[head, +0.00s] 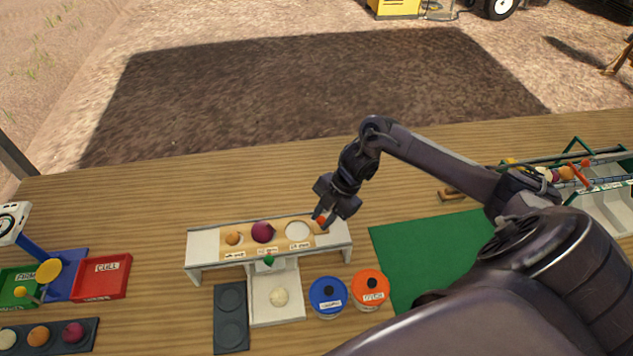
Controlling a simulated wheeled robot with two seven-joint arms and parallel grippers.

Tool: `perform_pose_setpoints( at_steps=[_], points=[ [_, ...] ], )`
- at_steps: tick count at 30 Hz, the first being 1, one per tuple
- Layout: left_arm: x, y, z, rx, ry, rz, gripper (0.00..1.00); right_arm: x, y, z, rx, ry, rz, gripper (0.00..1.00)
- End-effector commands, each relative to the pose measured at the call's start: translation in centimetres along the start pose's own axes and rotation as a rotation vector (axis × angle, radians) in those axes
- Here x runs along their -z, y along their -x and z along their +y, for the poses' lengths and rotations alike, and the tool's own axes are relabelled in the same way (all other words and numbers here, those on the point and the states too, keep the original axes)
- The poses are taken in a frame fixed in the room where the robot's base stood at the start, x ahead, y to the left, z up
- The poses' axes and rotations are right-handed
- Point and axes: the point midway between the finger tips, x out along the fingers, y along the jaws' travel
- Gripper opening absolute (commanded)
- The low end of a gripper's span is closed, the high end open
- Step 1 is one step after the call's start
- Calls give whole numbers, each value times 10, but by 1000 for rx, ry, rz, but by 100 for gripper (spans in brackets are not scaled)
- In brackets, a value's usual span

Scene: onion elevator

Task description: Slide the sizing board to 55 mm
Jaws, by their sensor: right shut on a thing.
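The sizing board (282,233) is a tan wooden strip lying on a white bench-like stand (203,248). Its three round places show a small orange-brown onion (232,238) at left, a purple onion (262,232) in the middle and a white disc or bare opening (297,230) at right. Small labels under them are too small to read. A green marker (269,261) sits at the stand's front, below the middle place. My right gripper (323,218) is at the board's right end, shut on its orange-red knob. My left gripper is out of view.
A white chute (262,307) with a pale onion stands in front. Beside it are a dark two-well tray (231,335), a blue-lidded jar (328,312) and an orange-lidded jar (370,306). A red cull tray (101,291) is at left, a green mat (402,250) at right.

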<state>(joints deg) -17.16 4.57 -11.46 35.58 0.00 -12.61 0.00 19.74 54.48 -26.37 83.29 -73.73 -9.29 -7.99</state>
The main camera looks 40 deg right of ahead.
Motion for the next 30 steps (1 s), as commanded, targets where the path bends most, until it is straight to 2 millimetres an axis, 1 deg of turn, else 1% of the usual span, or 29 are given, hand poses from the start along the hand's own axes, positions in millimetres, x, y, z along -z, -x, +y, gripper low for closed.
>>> perform_pose_setpoints(
  at_steps=[11, 12, 17, 30],
  points=[
    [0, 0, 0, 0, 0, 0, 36, -4, 2, -2, -1, 0, 0, 0],
    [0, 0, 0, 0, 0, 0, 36, -4, 2, -2, -1, 0, 0, 27],
    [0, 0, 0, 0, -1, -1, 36, -4, 2, -2, -1, 0, 0, 48],
    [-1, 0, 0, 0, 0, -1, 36, -3, 2, -2, -1, 1, 1, 49]
  ],
)
